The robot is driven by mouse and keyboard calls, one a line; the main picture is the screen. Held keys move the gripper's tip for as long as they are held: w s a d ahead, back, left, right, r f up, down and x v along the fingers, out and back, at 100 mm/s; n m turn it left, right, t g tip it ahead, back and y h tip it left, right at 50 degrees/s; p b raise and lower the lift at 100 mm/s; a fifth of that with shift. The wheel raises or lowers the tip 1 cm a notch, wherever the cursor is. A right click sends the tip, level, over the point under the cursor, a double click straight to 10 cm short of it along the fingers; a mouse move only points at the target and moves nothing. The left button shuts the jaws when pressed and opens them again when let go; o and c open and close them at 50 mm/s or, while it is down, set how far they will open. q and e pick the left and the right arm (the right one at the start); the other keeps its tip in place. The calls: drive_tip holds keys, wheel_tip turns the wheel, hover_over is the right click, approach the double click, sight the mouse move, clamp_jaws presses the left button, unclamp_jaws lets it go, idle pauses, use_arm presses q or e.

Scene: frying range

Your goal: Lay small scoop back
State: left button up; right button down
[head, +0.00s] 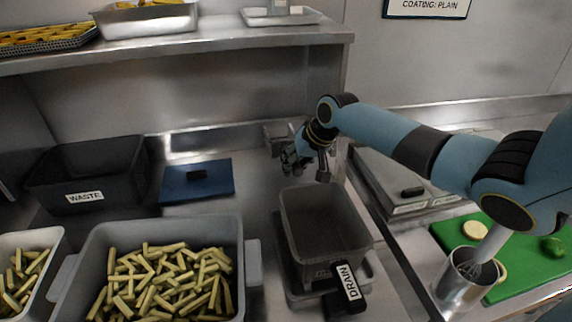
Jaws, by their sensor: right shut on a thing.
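My right gripper (291,161) reaches in from the right, above the back of the counter, just behind and above the drain basket. It is shut on the small scoop, which is mostly hidden by the fingers and wrist, so its outline is hard to make out. A small metal holder (277,132) shows right behind the gripper; I cannot tell whether the scoop touches it. My left gripper is not in view.
The grey drain basket (361,236) stands below the gripper. A tub of fries (91,243), a black waste bin (112,170) and a blue mat (215,173) are to the left. A green board (519,268) and metal cup (453,292) are right. A shelf (250,36) overhangs the back left.

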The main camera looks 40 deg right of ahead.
drive_tip(key=shift+s+d+f, duration=0.25)
drive_tip(key=shift+d+f, duration=0.15)
drive_tip(key=shift+d, duration=0.35)
drive_tip(key=shift+f+b, duration=0.7)
drive_tip(key=shift+b, duration=0.05)
wheel_tip(320, 180, down, 4)
drive_tip(key=b, duration=0.4)
drive_tip(key=shift+f+b, duration=0.25)
drive_tip(key=shift+b, duration=0.15)
drive_tip(key=shift+r, duration=0.1)
drive_tip(key=shift+a+f, duration=0.1)
drive_tip(key=shift+f, duration=0.3)
